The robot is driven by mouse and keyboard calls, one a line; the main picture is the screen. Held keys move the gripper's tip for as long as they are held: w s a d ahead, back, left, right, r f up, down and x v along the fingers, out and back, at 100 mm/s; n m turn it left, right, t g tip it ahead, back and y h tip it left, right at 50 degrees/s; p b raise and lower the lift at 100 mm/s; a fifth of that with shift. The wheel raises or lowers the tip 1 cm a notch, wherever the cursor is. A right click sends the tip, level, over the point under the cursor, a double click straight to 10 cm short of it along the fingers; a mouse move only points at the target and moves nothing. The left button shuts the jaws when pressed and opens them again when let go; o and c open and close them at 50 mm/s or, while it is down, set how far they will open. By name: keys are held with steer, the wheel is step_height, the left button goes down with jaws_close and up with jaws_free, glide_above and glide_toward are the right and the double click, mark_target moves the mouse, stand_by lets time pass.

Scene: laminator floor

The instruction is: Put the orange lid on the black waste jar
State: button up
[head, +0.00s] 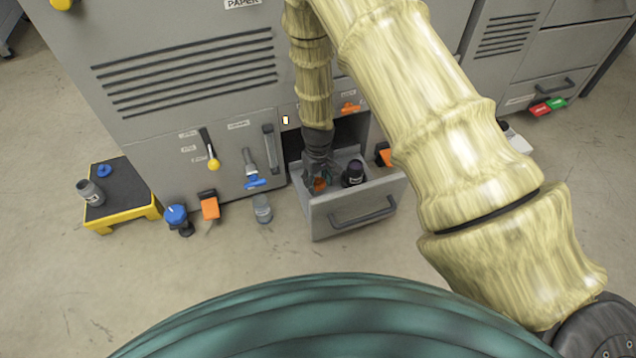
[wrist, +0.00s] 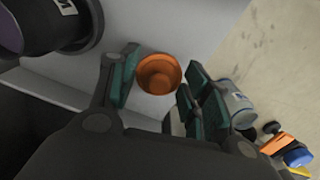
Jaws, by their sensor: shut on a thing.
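The orange lid (wrist: 158,74) is round, with a stepped centre, and sits between the teal pads of my gripper (wrist: 160,78) in the wrist view. My gripper is shut on it. In the head view, my gripper (head: 318,178) points down inside the left part of an open grey drawer, and the lid (head: 320,185) shows only partly below the fingers. The black waste jar (head: 353,174) stands upright in the drawer, just right of my gripper. It also shows at the upper left of the wrist view (wrist: 60,22), with a purplish top and a pale label.
The drawer (head: 362,219) has raised walls close around my gripper. Orange handles (head: 384,155) and a blue valve (head: 256,182) are nearby. A clear-grey jar (head: 263,209) stands on the floor left of the drawer. A yellow-edged step (head: 122,217) holds another jar.

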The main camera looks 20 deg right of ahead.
mark_target(318, 180)
step_height(318, 180, up, 6)
steer(key=shift+f+p, duration=0.2)
steer(key=shift+p, duration=1.05)
steer(key=shift+d+r+p, duration=3.15)
steer(key=shift+d+p, duration=3.1)
steer(key=shift+d, duration=0.25)
step_height(318, 180, down, 6)
steer(key=b, duration=0.4)
steer(key=shift+w+f, duration=0.15)
steer(key=shift+w, duration=0.1)
steer(key=shift+p, duration=0.4)
steer(key=shift+f+p, duration=0.15)
steer(key=shift+p, duration=0.25)
steer(key=o, duration=1.4)
